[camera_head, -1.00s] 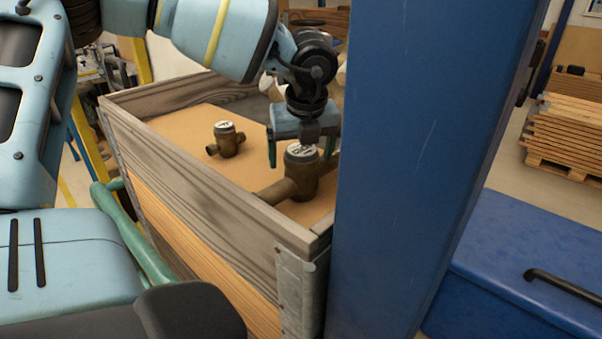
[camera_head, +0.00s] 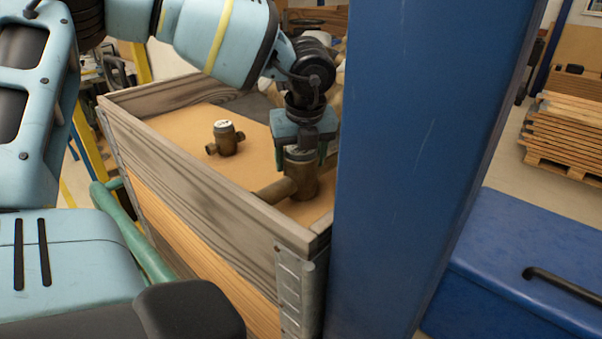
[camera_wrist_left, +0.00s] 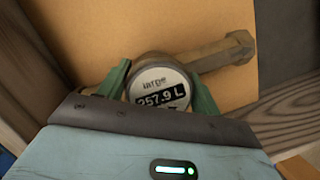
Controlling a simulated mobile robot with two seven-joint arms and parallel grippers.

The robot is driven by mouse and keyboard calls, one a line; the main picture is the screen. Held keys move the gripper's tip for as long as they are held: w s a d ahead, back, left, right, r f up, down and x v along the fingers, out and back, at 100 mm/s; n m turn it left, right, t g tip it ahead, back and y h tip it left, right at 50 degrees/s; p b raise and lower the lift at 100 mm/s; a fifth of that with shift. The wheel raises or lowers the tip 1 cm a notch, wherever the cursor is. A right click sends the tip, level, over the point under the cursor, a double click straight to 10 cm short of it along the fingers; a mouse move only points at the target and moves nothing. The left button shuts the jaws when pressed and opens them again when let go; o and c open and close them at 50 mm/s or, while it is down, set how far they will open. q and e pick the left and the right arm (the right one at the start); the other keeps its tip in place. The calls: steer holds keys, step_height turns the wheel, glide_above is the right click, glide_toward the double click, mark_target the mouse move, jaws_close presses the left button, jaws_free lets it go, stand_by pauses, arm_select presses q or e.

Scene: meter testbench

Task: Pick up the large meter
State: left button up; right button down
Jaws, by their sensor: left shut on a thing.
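The large meter (camera_head: 303,182) is a brown metal body with a pipe reaching to the left, standing in the wooden crate (camera_head: 190,165) near its front right corner. In the left wrist view its round white face (camera_wrist_left: 158,88) reads "large" and "257.9 L". My left gripper (camera_head: 303,160) points down over the meter, shut on its top, with a green finger on each side. The gripper covers the meter's face in the head view. The meter appears upright on the crate floor. My right gripper is not in view.
A smaller meter (camera_head: 226,138) stands in the crate to the left, apart from the gripper. A blue post (camera_head: 425,150) rises close to the right of the crate. The crate's wooden walls surround the meters. A blue box (camera_head: 530,260) sits at the right.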

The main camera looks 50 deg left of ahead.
arm_select(q)
jaws_close()
steer(key=shift+w+r, duration=0.1)
steer(key=shift+r, duration=0.05)
steer(key=shift+r, duration=0.15)
steer(key=shift+r, duration=0.3)
step_height(320, 180, up, 9)
steer(key=shift+r, duration=0.1)
